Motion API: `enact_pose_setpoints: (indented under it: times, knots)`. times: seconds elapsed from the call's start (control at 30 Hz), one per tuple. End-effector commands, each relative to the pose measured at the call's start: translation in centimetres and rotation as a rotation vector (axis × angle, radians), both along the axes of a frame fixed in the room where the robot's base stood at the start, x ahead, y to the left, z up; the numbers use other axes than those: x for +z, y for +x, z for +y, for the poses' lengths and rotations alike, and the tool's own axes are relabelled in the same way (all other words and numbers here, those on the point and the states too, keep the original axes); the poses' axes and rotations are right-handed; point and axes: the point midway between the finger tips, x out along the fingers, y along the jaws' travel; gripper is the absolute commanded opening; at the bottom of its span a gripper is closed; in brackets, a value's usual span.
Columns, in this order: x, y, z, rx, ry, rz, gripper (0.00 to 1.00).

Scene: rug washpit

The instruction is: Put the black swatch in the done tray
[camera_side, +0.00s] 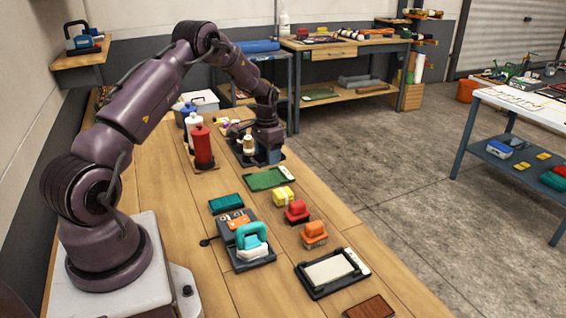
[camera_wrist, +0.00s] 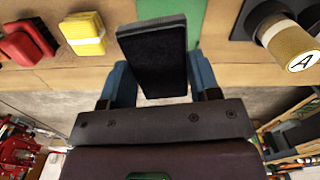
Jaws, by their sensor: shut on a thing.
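My gripper (camera_wrist: 152,88) is shut on the black swatch (camera_wrist: 158,58), a dark flat rectangle with a grey edge, held between its two blue fingers. In the side view my gripper (camera_side: 268,155) is low over the far part of the bench, and the swatch cannot be made out there. No tray has a readable "done" label. A green tray or mat (camera_side: 268,179) with a white end tag lies just nearer than my gripper; its green surface (camera_wrist: 184,25) also shows behind the swatch in the wrist view. A black-rimmed tray (camera_side: 318,291) with a pale inside lies at the near right.
A yellow block (camera_side: 284,197), a red one (camera_side: 297,211) and an orange one (camera_side: 314,234) stand between the two trays. A teal-handled tool (camera_side: 252,238) is left of them. A red bottle (camera_side: 203,148) stands left of my gripper. A cylinder marked A (camera_wrist: 292,45) is close by.

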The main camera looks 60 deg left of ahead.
Motion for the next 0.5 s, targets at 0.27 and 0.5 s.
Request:
enact_pose_setpoints:
  times: [0.27,0.5]
  knots:
    - [-1.1,-0.4,1.6,0.005,-0.001,0.0,0.33]
    - [-3.3,-0.4,1.5,0.004,-0.001,0.001,0.33]
